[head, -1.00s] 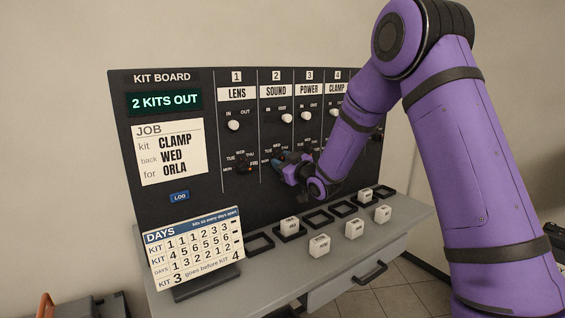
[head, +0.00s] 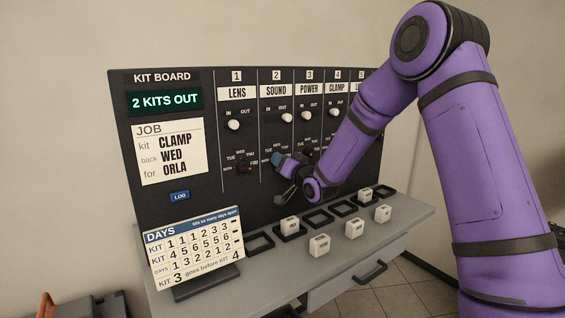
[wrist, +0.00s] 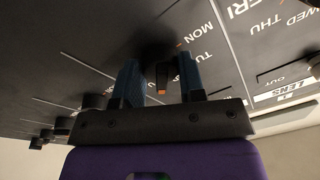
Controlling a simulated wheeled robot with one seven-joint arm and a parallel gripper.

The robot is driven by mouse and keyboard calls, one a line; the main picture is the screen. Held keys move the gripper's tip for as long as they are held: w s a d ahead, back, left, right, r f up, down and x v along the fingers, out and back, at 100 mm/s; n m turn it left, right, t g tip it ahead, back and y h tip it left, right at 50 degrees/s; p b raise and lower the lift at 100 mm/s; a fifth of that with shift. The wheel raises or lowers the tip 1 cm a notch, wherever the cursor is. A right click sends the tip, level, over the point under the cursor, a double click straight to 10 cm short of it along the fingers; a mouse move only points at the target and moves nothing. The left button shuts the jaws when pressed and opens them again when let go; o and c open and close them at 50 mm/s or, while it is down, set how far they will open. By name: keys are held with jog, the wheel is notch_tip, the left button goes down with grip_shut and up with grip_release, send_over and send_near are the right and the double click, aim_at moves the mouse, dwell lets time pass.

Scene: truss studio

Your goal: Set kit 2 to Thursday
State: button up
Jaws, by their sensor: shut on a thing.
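The kit board (head: 225,205) stands upright with numbered columns. Kit 2, SOUND (head: 276,91), has a white slider (head: 287,118) on its OUT side and a day dial below. My gripper (head: 282,172) is at that dial and covers most of it in the head view. In the wrist view my gripper (wrist: 160,82) has a blue finger on either side of a dark knob (wrist: 162,72) with an orange mark, shut on it. MON (wrist: 193,37) and part of TUE show beside it; the day it points at cannot be read.
The kit 1 dial (head: 244,166) is close on the left, the kit 3 dial (head: 310,154) on the right. Below, a shelf (head: 200,303) bears the DAYS card (head: 194,247), black frames and several white blocks (head: 320,245).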

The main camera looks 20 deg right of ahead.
jog(key=shift+f+m, duration=0.1)
jog(key=shift+m, duration=0.5)
jog(key=o, duration=0.9)
jog(key=v, duration=1)
jog(key=shift+s, duration=0.4)
